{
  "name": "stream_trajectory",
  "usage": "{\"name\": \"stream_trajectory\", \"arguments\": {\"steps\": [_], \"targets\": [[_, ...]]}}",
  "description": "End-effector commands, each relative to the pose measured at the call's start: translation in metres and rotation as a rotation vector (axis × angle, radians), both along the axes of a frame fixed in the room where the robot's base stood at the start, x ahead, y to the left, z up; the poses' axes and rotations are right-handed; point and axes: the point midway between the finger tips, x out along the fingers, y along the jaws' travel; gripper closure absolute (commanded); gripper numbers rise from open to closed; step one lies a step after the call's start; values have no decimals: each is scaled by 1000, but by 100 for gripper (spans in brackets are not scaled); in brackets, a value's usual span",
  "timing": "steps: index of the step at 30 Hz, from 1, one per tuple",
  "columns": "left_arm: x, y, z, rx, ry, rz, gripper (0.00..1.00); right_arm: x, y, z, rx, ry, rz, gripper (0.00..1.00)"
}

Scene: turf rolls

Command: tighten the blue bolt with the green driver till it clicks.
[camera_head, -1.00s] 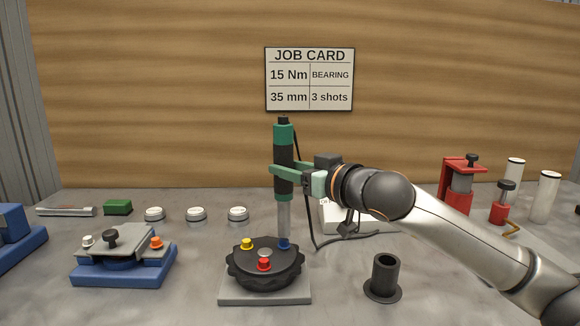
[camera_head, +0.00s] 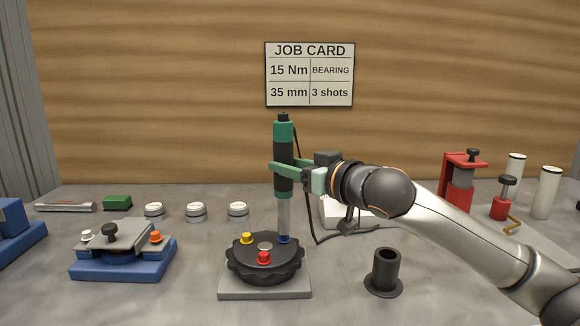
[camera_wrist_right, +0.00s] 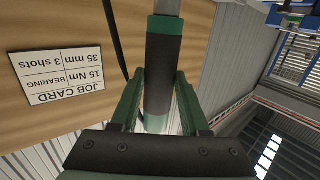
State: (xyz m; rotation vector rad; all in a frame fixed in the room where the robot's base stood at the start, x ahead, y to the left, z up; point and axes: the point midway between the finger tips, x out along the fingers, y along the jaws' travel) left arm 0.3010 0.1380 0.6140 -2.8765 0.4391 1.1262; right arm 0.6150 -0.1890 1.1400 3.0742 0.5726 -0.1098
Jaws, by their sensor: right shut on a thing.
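The green driver (camera_head: 284,135) stands upright in the head view, with a black grip and a grey shaft pointing down. My right gripper (camera_head: 284,168) is shut on its black grip; the driver (camera_wrist_right: 164,75) also shows between the green fingers in the right wrist view. The shaft's lower end is over the blue bolt (camera_head: 284,240), on the right rear of a black round fixture (camera_head: 265,273). The shaft end appears to meet the bolt, which is mostly covered. A yellow bolt (camera_head: 247,238) and a red bolt (camera_head: 264,258) sit on the same fixture. My left gripper is out of view.
A blue-based fixture (camera_head: 122,268) stands to the left and a black flanged tube (camera_head: 384,272) to the right. Several white round pieces line the back. Red tools (camera_head: 460,185) stand at the right. A cable hangs behind the driver. The job card (camera_head: 309,74) is on the wall.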

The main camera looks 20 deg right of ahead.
Motion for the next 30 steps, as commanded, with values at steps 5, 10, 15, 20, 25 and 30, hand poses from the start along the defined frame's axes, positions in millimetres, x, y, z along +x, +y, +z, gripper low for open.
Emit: {"name": "stream_trajectory", "arguments": {"steps": [5, 10, 15, 20, 25, 30], "targets": [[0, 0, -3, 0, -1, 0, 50, 0, 0, 2, 1, -6, 1, 100], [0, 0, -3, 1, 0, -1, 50, 0, 0, 2, 1, -6, 0, 100], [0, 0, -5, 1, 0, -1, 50, 0, 0, 1, 1, -6, 0, 100], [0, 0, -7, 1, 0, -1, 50, 0, 0, 0, 1, -6, 0, 100], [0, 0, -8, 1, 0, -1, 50, 0, 0, 0, 1, -6, 0, 100], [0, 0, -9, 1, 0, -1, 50, 0, 0, 0, 1, -6, 1, 100]]}}
